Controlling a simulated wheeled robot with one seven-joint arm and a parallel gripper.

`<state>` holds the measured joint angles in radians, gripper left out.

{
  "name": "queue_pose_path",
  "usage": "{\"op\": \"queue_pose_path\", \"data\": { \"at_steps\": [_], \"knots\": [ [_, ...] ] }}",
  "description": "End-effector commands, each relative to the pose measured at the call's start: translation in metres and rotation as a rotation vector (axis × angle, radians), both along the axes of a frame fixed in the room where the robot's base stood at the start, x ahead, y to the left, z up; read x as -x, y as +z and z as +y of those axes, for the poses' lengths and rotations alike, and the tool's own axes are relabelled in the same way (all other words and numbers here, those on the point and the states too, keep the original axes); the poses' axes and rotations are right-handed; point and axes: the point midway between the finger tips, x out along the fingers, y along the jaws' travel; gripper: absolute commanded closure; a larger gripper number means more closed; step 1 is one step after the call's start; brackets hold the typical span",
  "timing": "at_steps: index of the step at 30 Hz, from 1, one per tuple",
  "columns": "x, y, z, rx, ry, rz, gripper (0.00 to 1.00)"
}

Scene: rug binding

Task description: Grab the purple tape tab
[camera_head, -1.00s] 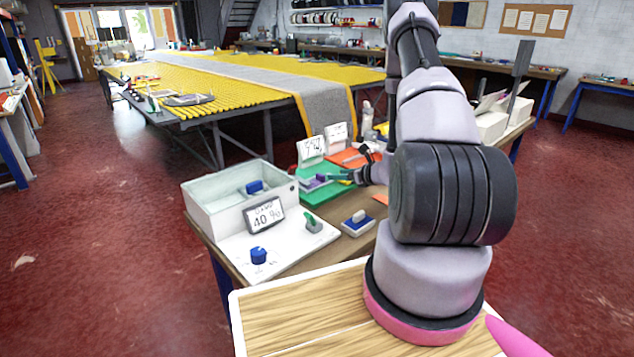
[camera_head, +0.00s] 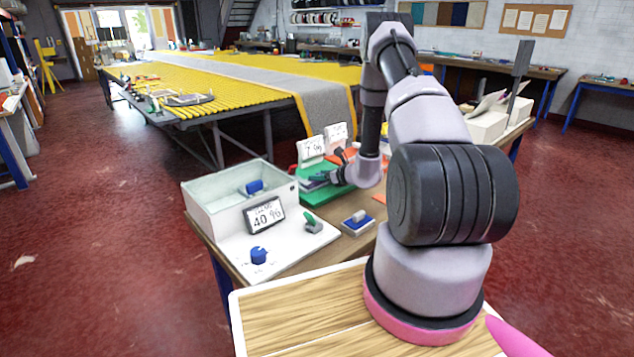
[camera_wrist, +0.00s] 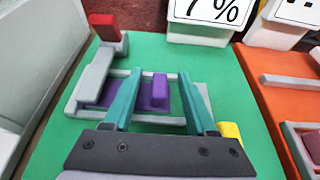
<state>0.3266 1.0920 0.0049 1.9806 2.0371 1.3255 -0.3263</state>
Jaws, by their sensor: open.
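In the wrist view the purple tape tab (camera_wrist: 160,92) stands up as a small block. It rises from a flat purple strip (camera_wrist: 97,96) inside a grey frame (camera_wrist: 72,104) on a green mat (camera_wrist: 45,155). My gripper (camera_wrist: 160,76) is open, with one teal finger to the left of the tab and one to the right. Gaps show on both sides, and I cannot tell the height of the fingertips over the frame. In the head view my gripper (camera_head: 318,181) is over the green mat (camera_head: 322,196) and hides the tab.
A red block (camera_wrist: 104,27) stands on the grey frame's far left corner. A yellow block (camera_wrist: 229,130) is near the right finger. A percent sign (camera_wrist: 212,12) stands behind the mat. An orange mat (camera_wrist: 262,62) lies to the right and a white bin (camera_head: 215,205) to the left.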

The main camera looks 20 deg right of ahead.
Motion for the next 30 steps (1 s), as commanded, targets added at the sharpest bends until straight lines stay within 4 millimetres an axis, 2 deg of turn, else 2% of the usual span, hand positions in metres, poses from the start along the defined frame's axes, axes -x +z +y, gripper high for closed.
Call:
{"op": "queue_pose_path", "data": {
  "at_steps": [2, 6, 16, 20, 23, 30],
  "knots": [
    [0.000, 0.000, 0.000, 0.000, 0.000, 0.000, 0.46],
    [0.000, 0.000, 0.000, 0.000, 0.000, 0.000, 1.00],
    [0.000, 0.001, 0.000, 0.000, 0.000, 0.000, 1.00],
    [0.000, 0.008, 0.000, 0.000, 0.000, -0.001, 1.00],
    [0.000, 0.020, 0.000, 0.000, 0.000, -0.001, 1.00],
    [0.000, 0.065, 0.000, 0.002, 0.000, -0.004, 1.00]
  ]
}}
